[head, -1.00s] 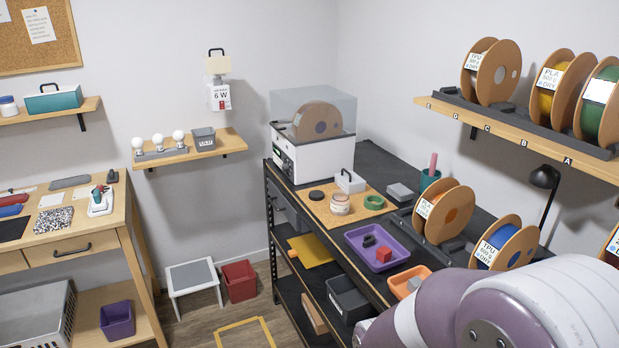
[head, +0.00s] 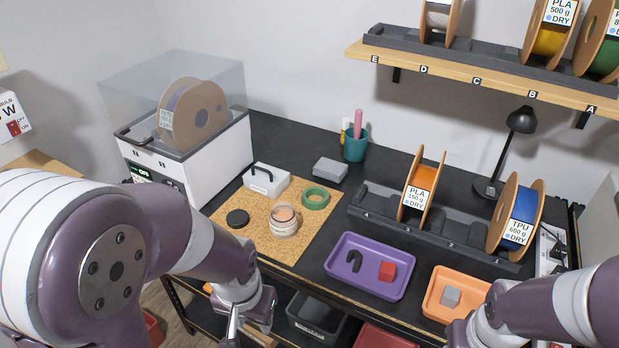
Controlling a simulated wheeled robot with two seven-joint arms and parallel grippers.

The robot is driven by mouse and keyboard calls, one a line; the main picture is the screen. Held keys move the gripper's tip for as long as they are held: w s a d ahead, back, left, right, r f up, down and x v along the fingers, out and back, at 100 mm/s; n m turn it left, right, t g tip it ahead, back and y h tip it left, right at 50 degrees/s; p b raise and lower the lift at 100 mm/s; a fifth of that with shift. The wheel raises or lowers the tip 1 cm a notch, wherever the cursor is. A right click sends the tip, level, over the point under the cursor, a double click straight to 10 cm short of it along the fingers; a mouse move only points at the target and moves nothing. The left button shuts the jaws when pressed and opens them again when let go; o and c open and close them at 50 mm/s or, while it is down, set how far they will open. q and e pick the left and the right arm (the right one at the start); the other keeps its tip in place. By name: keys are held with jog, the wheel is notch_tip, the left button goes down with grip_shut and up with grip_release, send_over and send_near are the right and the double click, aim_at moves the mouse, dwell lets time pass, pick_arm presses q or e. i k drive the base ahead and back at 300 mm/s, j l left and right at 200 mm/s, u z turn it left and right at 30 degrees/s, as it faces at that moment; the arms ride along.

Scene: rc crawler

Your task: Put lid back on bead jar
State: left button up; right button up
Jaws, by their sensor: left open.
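The bead jar (head: 284,221) stands upright on the cork mat (head: 293,251), with pinkish beads showing at its open top. A round black lid (head: 238,218) lies flat on the mat, left of the jar and apart from it. My left gripper (head: 247,322) is at the lower middle, in front of the bench edge, below and nearer than the mat. It is open, holds nothing that I can see, and is partly cut off by the frame. My right arm comes in at the lower right; its gripper is not clearly visible.
A green tape ring (head: 315,199) and a white handled box (head: 266,181) share the mat. A purple tray (head: 371,265) and an orange tray (head: 455,295) lie to the right. A dryer with a clear cover (head: 171,143) stands behind left. Spool rack (head: 430,226) is at right.

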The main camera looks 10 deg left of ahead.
aim_at(284, 219)
jog(key=i+j+z, duration=0.1)
jog(key=j+z, duration=0.4)
jog(key=j, duration=0.35)
jog(key=j+z, duration=0.5)
jog(key=j, duration=0.35)
